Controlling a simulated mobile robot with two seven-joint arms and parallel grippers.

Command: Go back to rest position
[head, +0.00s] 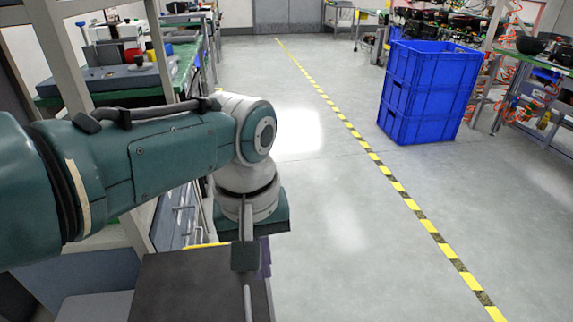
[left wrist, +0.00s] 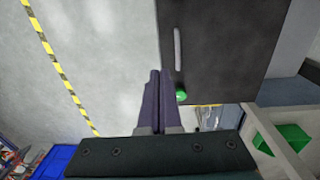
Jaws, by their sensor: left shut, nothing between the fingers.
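My left arm comes in from the left in the head view, and its wrist bends down over the floor beside a dark cabinet. The left gripper (head: 265,258) is mostly hidden there behind the wrist and a handle; only a purple strip of it shows. In the left wrist view the two dark purple fingers of the left gripper (left wrist: 156,85) lie together, shut and empty. They are just beside the edge of the dark cabinet (left wrist: 225,45), which carries a grey handle and a green round light (left wrist: 181,96). Whether they touch it I cannot tell. My right gripper is not in view.
A stack of blue crates (head: 428,95) stands on the floor at the right. A yellow-black floor line (head: 370,155) runs down the open aisle. A workbench (head: 125,95) and shelf frame are close on the left. The grey floor (head: 335,230) in the middle is clear.

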